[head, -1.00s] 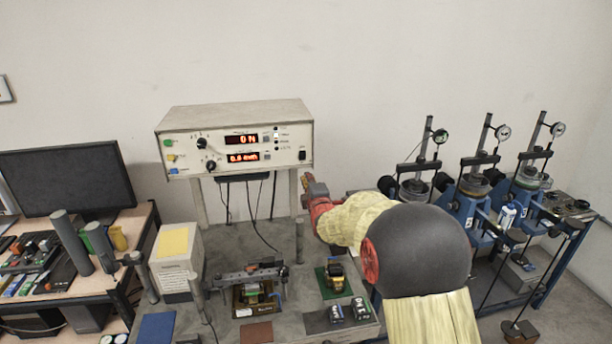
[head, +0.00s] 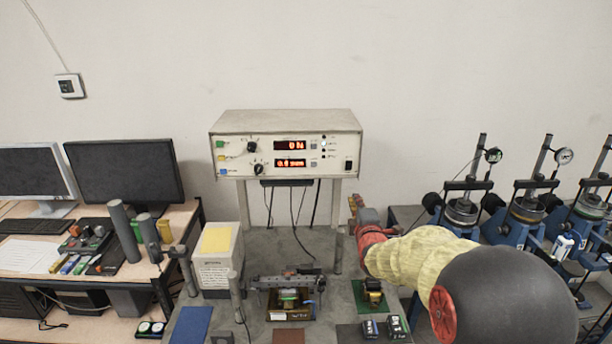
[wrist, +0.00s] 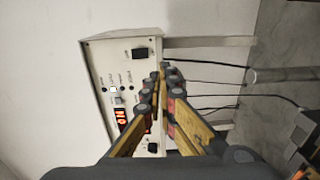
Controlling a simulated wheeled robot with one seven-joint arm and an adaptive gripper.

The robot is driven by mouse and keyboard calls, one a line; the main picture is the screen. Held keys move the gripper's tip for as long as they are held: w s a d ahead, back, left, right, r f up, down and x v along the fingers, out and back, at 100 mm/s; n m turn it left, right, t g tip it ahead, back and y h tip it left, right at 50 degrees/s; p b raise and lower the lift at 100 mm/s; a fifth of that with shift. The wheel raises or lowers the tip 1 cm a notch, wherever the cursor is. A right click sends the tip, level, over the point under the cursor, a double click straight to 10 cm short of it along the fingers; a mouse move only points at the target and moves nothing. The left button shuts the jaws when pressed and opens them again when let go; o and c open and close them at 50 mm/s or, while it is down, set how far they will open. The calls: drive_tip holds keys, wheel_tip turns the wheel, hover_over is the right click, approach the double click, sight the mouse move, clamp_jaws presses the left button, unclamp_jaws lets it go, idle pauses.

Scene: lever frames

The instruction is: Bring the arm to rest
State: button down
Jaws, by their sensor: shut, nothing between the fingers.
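My gripper (head: 353,203) is at the right of the grey bench, in front of and just below the right end of the beige instrument box. In the wrist view my gripper (wrist: 163,72) shows its two yellow fingers closed together at the tips, with nothing between them. The instrument box (head: 286,118) stands on a raised stand and has lit red displays, knobs and coloured buttons. In the wrist view the box (wrist: 105,50) lies beyond the fingers, turned sideways. I cannot tell the exact gap between fingertips and box.
The bench holds a white box with a yellow top (head: 216,262), a small clamp fixture (head: 288,298), a green pad with a small device (head: 372,292) and upright posts. Monitors (head: 125,175) stand on the left desk. Blue lever frames (head: 460,215) stand at the right.

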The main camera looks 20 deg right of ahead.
drive_tip(key=s+a+f+m+g+y, duration=0.25)
drive_tip(key=s+f+m+g, duration=0.75)
drive_tip(key=f, duration=0.5)
drive_tip(key=s+a+r+m+b, duration=0.1)
drive_tip(key=s+a+b, duration=0.1)
drive_tip(key=s+a, duration=0.4)
drive_tip(key=s+a+r+m+y+b, duration=0.1)
drive_tip(key=s+a, duration=0.5)
drive_tip(key=s, duration=0.9)
drive_tip(key=s+a+r+m+g+y+b, duration=0.1)
drive_tip(key=s+a+r+m+b, duration=0.1)
drive_tip(key=s+a, duration=0.4)
drive_tip(key=s+r+b, duration=0.1)
drive_tip(key=s+b, duration=0.1)
drive_tip(key=s, duration=0.3)
drive_tip(key=shift+a+m, duration=0.2)
drive_tip(key=shift+m, duration=0.2)
